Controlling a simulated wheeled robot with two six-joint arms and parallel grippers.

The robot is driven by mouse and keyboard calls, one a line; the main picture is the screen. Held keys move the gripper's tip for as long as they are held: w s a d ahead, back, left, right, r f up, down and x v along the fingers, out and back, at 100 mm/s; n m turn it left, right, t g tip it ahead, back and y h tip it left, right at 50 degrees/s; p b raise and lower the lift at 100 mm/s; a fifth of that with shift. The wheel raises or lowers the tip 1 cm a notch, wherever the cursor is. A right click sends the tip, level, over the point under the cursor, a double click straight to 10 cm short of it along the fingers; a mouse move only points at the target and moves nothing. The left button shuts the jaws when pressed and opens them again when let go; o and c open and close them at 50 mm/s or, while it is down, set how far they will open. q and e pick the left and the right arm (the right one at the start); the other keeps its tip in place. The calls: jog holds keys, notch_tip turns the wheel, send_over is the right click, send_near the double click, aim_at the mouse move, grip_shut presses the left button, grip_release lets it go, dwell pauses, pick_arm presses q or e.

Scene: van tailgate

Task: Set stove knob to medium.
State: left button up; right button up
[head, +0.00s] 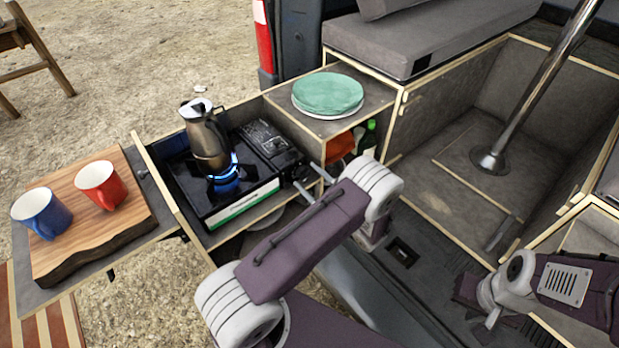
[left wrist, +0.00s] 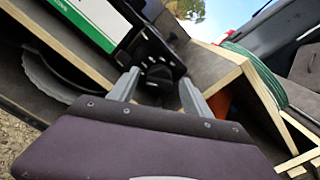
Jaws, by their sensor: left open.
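The black stove (head: 215,205) sits in the pull-out drawer with a blue flame (head: 226,182) burning under a metal coffee pot (head: 207,140). The dark stove knob (left wrist: 158,75) is on the stove's front end panel in the left wrist view. My left gripper (left wrist: 158,92) is open, with one finger on each side of the knob; I cannot tell whether they touch it. In the head view my left gripper (head: 312,182) is at the stove's right front corner, partly hidden by my arm.
A wooden board (head: 80,240) with a blue mug (head: 42,214) and a red mug (head: 101,186) lies left of the stove. Green plates (head: 327,92) sit on the cabinet behind. A green bottle (head: 368,137) and an orange item (head: 339,148) are in the compartment beside my left gripper.

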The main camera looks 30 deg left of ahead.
pick_arm(q)
jog(key=shift+c, duration=0.4)
grip_shut()
jog(key=m+p, duration=0.1)
jog(key=m, duration=0.4)
jog(key=shift+w+r+m, duration=0.1)
jog(key=shift+m, duration=0.3)
jog(key=m+p, duration=0.1)
jog(key=m, duration=0.4)
jog(key=shift+w+d, duration=0.1)
jog(key=shift+m, duration=0.3)
